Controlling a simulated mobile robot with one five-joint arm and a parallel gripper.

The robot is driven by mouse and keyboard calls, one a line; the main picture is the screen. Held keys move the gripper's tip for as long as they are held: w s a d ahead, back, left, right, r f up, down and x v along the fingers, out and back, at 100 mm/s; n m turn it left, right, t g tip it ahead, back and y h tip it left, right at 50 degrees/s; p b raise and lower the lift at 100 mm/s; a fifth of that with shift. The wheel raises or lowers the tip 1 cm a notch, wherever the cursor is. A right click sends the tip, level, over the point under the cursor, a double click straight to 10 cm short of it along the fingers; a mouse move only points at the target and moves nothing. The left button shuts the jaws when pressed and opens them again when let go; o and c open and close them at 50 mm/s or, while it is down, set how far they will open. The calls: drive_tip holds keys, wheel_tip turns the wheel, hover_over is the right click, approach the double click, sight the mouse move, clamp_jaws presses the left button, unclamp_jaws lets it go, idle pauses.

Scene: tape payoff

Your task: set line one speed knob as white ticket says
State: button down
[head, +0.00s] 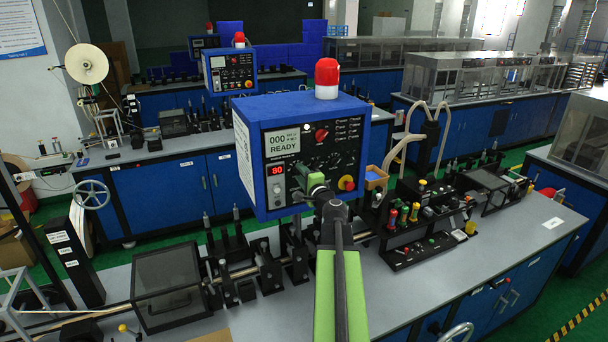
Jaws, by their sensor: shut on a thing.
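The blue control box (347,131) with a red lamp on top stands over the near bench. Its panel has a screen (282,144) reading 000 and READY, and a red display (278,170) showing 80. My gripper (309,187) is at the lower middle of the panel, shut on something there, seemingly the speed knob. The knob is hidden behind the gripper, so its pointer cannot be read. A white sheet (243,147) is on the box's left side, and a small white paper (552,222) lies on the bench at right. I cannot read either or tell which is the ticket.
A red knob (321,134) and a red-and-yellow button (346,183) sit near my gripper on the panel. A black tool rack (428,247) with coloured handles stands right of my arm. A dark clear-lidded case (170,285) is at left. The bench's front right is clear.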

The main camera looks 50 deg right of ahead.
drive_tip(key=shift+s+a+f+n, duration=0.1)
drive_tip(key=shift+n, duration=1.4)
drive_tip(key=c, duration=1)
unclamp_jaws()
